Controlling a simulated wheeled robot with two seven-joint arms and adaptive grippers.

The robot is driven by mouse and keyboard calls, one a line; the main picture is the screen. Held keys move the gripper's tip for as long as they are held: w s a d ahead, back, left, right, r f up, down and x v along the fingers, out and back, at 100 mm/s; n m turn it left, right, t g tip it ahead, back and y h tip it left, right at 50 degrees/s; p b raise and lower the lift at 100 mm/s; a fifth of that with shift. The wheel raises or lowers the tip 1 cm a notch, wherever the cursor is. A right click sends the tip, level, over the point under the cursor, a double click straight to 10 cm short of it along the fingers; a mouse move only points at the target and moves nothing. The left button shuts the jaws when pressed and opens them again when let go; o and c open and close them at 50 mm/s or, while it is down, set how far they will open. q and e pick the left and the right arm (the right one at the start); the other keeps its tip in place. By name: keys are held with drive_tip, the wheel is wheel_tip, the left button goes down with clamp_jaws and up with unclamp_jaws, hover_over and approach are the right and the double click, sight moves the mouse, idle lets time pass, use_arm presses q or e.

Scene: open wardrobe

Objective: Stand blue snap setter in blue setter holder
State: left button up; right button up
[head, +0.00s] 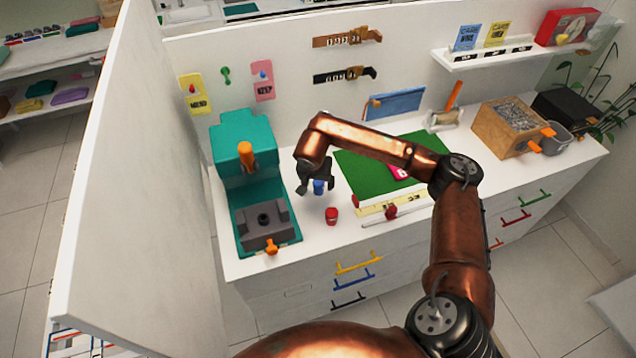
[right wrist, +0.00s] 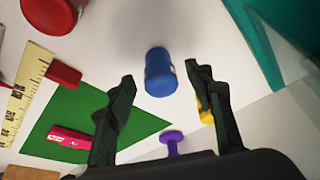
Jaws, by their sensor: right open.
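A short blue cylinder (head: 319,187) with a wider rim stands on the white counter, left of the green mat. In the right wrist view the blue cylinder (right wrist: 160,72) lies ahead, between the lines of the two fingers. I cannot tell whether it is the blue snap setter or its holder, and no second blue part of that kind is clear. My right gripper (head: 317,176) points down just above it, open and empty; its fingers (right wrist: 159,78) show spread, with no contact visible. My left gripper is out of view.
A red cylinder (head: 331,215) stands close in front. The teal press (head: 244,150) with an orange handle is to the left. The green mat (head: 365,165) and yellow ruler (head: 375,208) lie to the right. A purple knob-like piece (right wrist: 172,140) shows in the wrist view.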

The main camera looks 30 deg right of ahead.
drive_tip(key=v, duration=1.2)
drive_tip(key=shift+f, duration=0.1)
